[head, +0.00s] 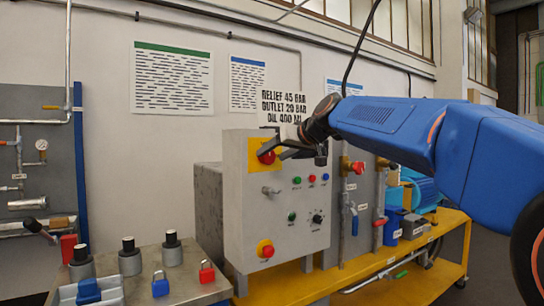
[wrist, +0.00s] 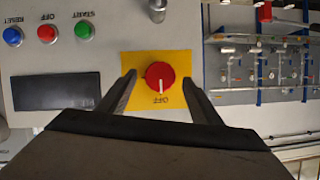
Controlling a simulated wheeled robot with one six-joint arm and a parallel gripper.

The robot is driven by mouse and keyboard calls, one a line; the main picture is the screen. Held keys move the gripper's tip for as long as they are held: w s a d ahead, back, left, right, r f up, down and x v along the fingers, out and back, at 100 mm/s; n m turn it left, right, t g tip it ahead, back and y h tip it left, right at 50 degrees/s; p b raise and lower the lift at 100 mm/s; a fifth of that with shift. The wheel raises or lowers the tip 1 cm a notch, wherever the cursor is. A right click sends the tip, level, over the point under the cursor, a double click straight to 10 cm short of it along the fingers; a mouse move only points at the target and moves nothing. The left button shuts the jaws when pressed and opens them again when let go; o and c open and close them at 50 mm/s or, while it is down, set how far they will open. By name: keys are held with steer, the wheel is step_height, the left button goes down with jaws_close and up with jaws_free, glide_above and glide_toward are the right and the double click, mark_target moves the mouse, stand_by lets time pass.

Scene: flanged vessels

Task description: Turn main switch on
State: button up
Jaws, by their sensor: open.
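The main switch is a red round knob (wrist: 160,75) on a yellow square plate (wrist: 183,62). In the wrist view its white mark points at the OFF label, which appears upside down. In the head view the switch (head: 266,155) is at the top left of the grey control panel (head: 270,215), partly hidden by my gripper. My gripper (head: 268,150) is open. In the wrist view its two fingers (wrist: 160,80) stand on either side of the knob, with gaps visible. I cannot tell how far the fingertips reach along the knob.
Beside the switch are a dark display (wrist: 57,92) and reset, off and start buttons (wrist: 48,33). A metal key-like part (head: 270,191) sticks out below the switch. A red emergency knob (head: 266,249) is lower down. Padlocks (head: 160,285) lie on the left bench. Pipes and valves stand right.

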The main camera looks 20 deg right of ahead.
steer(key=shift+x, duration=0.9)
steer(key=c, duration=1.1)
steer(key=shift+o, duration=0.2)
